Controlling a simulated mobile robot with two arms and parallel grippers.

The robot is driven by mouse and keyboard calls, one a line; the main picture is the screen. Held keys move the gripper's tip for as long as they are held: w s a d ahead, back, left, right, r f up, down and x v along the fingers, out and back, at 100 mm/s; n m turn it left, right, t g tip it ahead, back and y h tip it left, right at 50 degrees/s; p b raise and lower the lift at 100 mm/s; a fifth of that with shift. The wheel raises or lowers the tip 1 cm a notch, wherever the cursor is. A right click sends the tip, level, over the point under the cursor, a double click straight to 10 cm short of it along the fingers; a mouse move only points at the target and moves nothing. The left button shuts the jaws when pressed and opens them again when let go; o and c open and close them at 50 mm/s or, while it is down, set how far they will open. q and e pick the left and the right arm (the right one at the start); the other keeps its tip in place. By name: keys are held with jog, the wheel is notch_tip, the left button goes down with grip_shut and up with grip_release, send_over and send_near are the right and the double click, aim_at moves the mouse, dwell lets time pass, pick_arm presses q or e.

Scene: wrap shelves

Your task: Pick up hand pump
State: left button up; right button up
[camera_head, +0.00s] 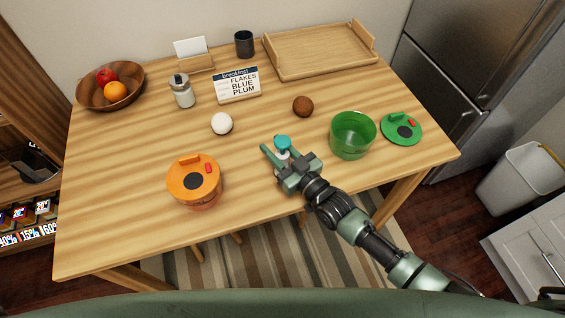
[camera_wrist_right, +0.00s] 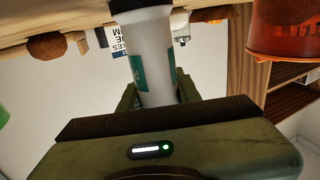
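The hand pump (camera_head: 283,143) has a teal top and a white body. It stands near the front middle of the table, at the tip of my right gripper (camera_head: 286,158). In the right wrist view, a white cylinder with a teal label, the pump's body (camera_wrist_right: 150,50), stands between the fingers of my right gripper (camera_wrist_right: 158,92). One finger is on each side, very close to the body. I cannot tell whether they press on it. My palm and fingers hide part of the pump. My left gripper is not in view.
An orange lidded container (camera_head: 194,182) stands left of my right gripper, and a green bowl-like container (camera_head: 352,134) right of it. A brown ball (camera_head: 303,106) and a white ball (camera_head: 222,123) lie behind. A wooden tray (camera_head: 322,69) is at the back.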

grip_shut()
